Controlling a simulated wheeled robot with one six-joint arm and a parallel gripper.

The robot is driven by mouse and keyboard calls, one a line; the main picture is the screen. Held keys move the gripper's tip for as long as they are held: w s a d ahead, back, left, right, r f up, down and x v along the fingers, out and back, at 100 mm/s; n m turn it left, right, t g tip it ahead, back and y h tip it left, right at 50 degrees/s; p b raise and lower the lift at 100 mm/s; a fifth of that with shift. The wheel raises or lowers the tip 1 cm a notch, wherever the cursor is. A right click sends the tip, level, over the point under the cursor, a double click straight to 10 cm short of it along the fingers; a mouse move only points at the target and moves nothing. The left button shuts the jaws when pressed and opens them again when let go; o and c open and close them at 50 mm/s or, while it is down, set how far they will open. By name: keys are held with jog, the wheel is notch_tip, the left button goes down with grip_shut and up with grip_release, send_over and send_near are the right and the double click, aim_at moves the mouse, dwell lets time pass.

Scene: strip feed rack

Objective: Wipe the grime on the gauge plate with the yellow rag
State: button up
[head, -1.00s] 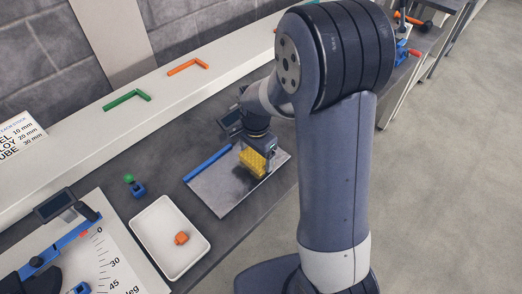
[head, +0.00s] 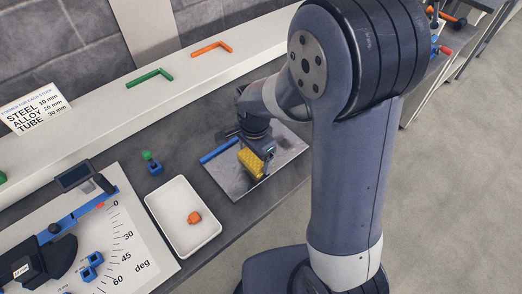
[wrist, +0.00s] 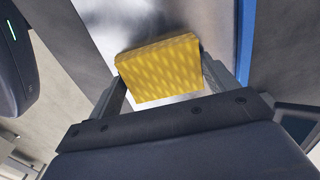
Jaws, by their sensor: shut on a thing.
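The gauge plate (head: 228,183) is a grey metal sheet lying flat on the dark bench. My gripper (head: 264,154) is over the middle of the plate, pointing down. It is shut on the yellow rag (head: 251,164), a textured block-like pad. In the wrist view the rag (wrist: 160,68) sits between both fingers, with the shiny plate (wrist: 205,22) beyond it. The rag is at or very near the plate surface; contact is not clear. Dark, smudgy tone shows on the plate around the rag; grime and shadow are hard to tell apart, and the rag and gripper hide part of it.
A blue bar (head: 219,150) lies along the plate's back left edge. A white tray (head: 164,217) with an orange piece (head: 194,217) stands to the left. A blue and green part (head: 153,166) is behind the tray. An angle gauge board (head: 140,226) lies further left.

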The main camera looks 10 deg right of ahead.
aim_at(286, 141)
jog(key=shift+s+f, duration=0.15)
jog(key=shift+f, duration=0.05)
